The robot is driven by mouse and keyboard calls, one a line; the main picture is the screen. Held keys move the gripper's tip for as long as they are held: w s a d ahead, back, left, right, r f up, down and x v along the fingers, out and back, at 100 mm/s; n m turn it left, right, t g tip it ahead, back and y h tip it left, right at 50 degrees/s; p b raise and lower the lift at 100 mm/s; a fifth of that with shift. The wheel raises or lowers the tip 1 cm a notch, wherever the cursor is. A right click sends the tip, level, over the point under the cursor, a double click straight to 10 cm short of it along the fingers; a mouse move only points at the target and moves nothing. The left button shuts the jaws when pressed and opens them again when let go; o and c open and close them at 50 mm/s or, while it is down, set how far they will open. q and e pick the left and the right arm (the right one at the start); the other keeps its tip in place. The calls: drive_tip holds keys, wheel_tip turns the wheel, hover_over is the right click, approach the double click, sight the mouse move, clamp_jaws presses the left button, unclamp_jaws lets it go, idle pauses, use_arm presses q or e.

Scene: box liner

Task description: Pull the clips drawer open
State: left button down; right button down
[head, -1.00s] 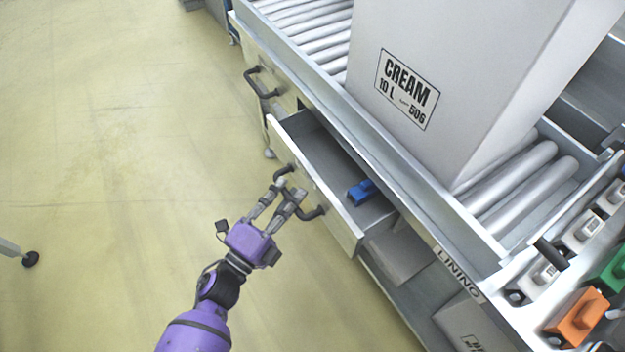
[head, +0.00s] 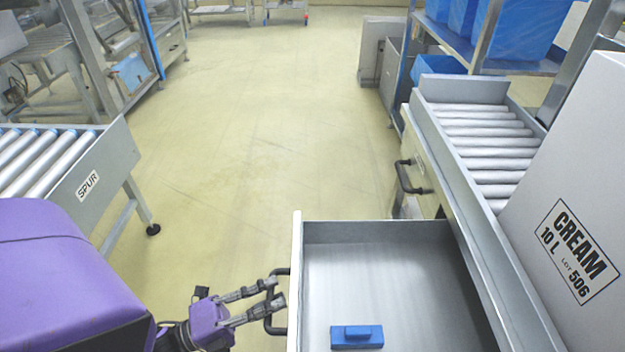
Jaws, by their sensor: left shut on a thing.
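The clips drawer (head: 395,232) stands pulled out from under the roller conveyor, and its inside shows. A blue clip (head: 357,337) lies on the drawer floor near the bottom of the head view. The dark bar handle (head: 283,271) is on the drawer's front panel, on its left side. My left gripper (head: 272,294) is at this handle with its fingers shut on it, outside the drawer. My right gripper is not in view.
A second closed drawer with a dark handle (head: 405,180) is farther along the conveyor. A white CREAM box (head: 575,215) stands on the rollers at right. A roller table marked SPUR (head: 95,185) is at left. Open floor (head: 260,130) lies between.

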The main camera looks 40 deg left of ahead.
use_arm(q)
drive_tip(key=shift+s+a, duration=0.9)
drive_tip(key=shift+a, duration=0.25)
drive_tip(key=c, duration=1.8)
unclamp_jaws()
drive_tip(key=shift+w, duration=0.1)
drive_tip(key=shift+o, duration=0.2)
drive_tip(key=v, duration=1.2)
